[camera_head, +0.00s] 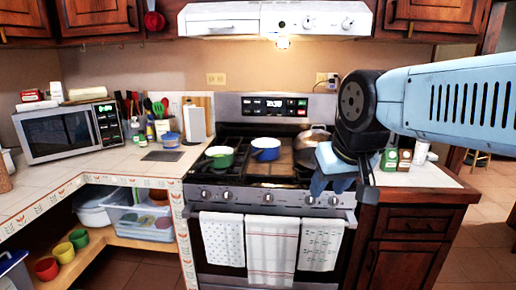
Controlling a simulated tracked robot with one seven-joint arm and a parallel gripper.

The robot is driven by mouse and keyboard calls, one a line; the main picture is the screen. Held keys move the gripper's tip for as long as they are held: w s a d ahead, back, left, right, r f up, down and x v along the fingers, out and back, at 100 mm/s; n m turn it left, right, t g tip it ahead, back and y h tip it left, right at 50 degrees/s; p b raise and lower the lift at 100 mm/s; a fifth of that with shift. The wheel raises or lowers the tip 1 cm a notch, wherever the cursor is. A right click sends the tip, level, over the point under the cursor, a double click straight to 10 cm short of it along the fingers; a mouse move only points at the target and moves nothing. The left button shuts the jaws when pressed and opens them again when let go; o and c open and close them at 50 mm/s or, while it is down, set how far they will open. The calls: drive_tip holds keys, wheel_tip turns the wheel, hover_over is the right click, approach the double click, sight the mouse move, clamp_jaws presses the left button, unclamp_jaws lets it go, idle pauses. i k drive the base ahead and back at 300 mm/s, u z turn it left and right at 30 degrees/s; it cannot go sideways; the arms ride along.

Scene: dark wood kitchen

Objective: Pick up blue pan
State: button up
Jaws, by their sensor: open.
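The blue pan (267,154) has a pale inside and sits upright on the middle of the stove top. My gripper (345,187) hangs at the right front of the stove, with its fingers pointing down. It is open, with nothing seen between the fingers. It is to the right of the blue pan and looks nearer to the camera, apart from it. The pan's handle cannot be made out clearly.
A green pan (221,161) sits left of the blue pan. A metal pot (312,135) stands to its right, partly behind my arm. Towels (272,250) hang from the oven handle. A microwave (70,132) and utensils stand on the left counter.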

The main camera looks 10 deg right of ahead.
sight(266, 149)
drive_tip(key=i, duration=1.1)
